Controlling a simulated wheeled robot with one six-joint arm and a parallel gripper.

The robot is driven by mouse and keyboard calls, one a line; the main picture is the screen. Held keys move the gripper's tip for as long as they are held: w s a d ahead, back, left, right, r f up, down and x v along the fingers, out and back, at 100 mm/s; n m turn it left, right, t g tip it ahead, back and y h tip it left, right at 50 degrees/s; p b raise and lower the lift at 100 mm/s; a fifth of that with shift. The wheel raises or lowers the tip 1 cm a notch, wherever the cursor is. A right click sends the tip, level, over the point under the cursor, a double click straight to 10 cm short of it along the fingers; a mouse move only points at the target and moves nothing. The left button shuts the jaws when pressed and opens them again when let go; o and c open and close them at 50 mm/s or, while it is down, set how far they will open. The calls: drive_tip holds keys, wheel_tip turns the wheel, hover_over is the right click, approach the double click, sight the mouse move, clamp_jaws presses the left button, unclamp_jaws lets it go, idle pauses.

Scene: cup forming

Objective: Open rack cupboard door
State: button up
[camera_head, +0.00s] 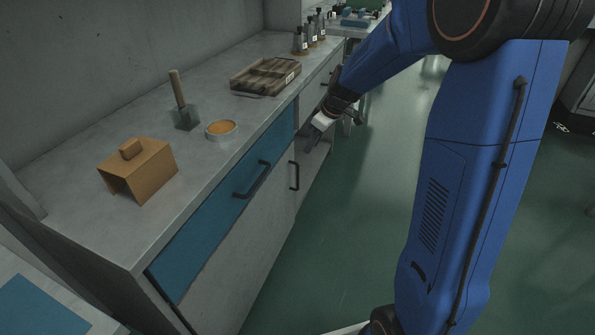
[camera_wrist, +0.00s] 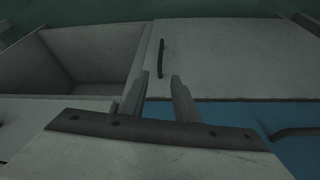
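A grey cupboard door (camera_head: 240,245) stands below a blue drawer front (camera_head: 225,190). Its dark vertical handle (camera_head: 294,175) is near the door's right edge. In the wrist view the door (camera_wrist: 225,60) looks closed, with its handle (camera_wrist: 161,58) just beyond my fingertips. My gripper (camera_head: 312,138) is beside the cabinet front, near the counter edge and above that handle. In the wrist view my gripper (camera_wrist: 160,76) shows two separated fingers with nothing between them. They appear apart from the handle, though the exact distance is unclear.
An open compartment (camera_wrist: 85,50) lies beside the door. The blue drawer has a dark handle (camera_head: 252,180). Green floor (camera_head: 340,235) is clear.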

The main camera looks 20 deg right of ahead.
drive_tip(key=x, duration=1.6)
drive_tip(key=shift+a+f, duration=0.1)
drive_tip(key=shift+f, duration=0.1)
clamp_jaws()
